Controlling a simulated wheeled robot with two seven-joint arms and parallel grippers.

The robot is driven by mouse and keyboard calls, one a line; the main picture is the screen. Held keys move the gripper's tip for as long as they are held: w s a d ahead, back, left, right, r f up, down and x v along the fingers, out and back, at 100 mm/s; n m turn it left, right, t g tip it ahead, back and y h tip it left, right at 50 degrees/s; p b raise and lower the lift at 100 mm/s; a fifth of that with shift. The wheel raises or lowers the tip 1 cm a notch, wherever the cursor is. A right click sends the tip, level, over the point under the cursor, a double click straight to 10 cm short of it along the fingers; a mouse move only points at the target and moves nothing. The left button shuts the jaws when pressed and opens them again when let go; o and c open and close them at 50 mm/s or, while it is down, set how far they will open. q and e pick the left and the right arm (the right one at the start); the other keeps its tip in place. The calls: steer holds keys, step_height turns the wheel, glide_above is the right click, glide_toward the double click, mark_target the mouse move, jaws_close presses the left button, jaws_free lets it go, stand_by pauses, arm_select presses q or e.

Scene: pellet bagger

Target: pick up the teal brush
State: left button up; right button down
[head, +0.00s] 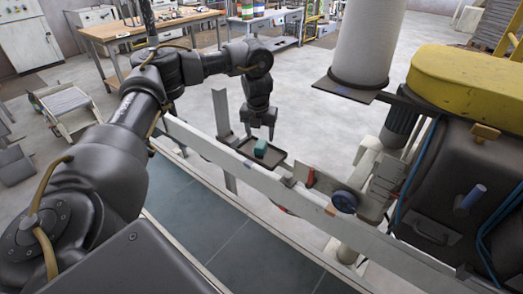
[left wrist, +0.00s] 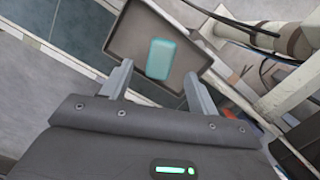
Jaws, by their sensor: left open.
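The teal brush (head: 260,149) lies in a small dark tray (head: 277,163) mounted by the long pale rail. It also shows in the left wrist view (left wrist: 159,59) as a rounded teal block lying in the tray (left wrist: 128,37). My left gripper (head: 260,138) points down above the brush, its fingers spread and empty. In the left wrist view its two fingertips (left wrist: 155,72) are apart, one toward each side of the brush's near end. I cannot tell the exact gap in height. My right gripper is not in view.
The long pale rail (head: 230,160) runs diagonally in front of the tray. A blue round knob (head: 344,201) and a red part (head: 310,177) sit on it to the right. A large machine with a yellow cover (head: 465,78) fills the right side. Open floor lies behind the tray.

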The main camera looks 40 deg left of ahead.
mark_target(261, 144)
arm_select(q)
steer(key=shift+w+f, duration=0.15)
steer(key=shift+f, duration=0.3)
steer(key=shift+d, duration=0.15)
steer(key=shift+f, duration=0.3)
steer(key=f, duration=0.1)
steer(key=f+p, duration=0.1)
steer(key=f, duration=0.1)
steer(key=shift+w+a+f, duration=0.2)
steer(key=shift+a+f, duration=0.05)
steer(key=shift+f, duration=0.5)
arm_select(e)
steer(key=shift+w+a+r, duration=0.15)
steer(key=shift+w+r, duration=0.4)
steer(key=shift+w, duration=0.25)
